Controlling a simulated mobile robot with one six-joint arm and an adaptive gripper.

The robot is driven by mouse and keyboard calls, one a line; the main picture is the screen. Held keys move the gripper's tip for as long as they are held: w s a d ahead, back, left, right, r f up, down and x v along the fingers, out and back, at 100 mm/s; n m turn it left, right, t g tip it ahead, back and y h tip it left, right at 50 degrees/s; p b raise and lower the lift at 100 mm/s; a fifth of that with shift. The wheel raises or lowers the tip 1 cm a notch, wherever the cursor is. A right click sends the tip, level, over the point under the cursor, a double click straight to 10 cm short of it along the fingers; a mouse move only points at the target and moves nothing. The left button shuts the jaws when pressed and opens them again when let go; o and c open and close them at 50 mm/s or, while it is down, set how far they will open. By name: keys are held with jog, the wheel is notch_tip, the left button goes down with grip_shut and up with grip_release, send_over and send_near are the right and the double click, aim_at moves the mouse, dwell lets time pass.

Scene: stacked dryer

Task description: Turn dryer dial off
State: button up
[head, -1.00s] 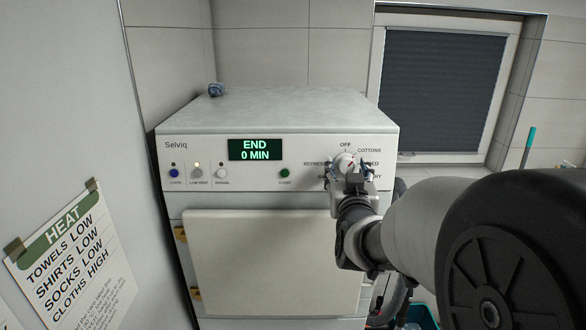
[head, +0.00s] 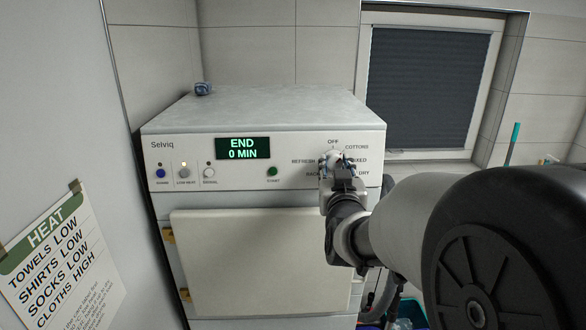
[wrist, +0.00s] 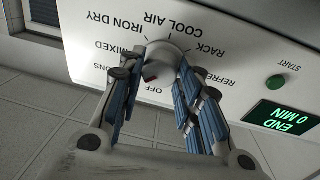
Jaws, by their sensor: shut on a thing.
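In the head view, my gripper (head: 337,163) covers much of the dial, just below the OFF label (head: 333,142). The green display (head: 243,148) reads END, 0 MIN.
The green start button (head: 272,171) and several small buttons sit left of the dial. The dryer door (head: 260,262) is shut below the panel. A heat notice (head: 60,260) hangs on the left wall. A small blue-grey item (head: 203,89) lies on the dryer top.

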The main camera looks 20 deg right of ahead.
jog(key=shift+f+n+b, duration=0.1)
jog(key=shift+n+b, duration=0.2)
jog(key=shift+b, duration=0.05)
jog(key=n+b, duration=0.2)
jog(key=b, duration=0.1)
jog(key=n+y+b, duration=0.1)
jog(key=n+b, duration=0.1)
jog(key=b, duration=0.1)
jog(key=shift+d+f+t, duration=0.15)
jog(key=shift+f+t, duration=0.05)
jog(key=shift+t, duration=0.1)
jog(key=n+b, duration=0.2)
jog(key=shift+r+n+y+b, duration=0.1)
jog(key=shift+n+y+b, duration=0.2)
jog(key=shift+n+b, duration=0.1)
jog(key=shift+r+n+y+b, duration=0.1)
jog(key=shift+n+y+b, duration=0.3)
jog(key=shift+n+b, duration=0.75)
jog(key=shift+n, duration=0.45)
jog(key=o, duration=1.1)
jog(key=shift+r, duration=0.1)
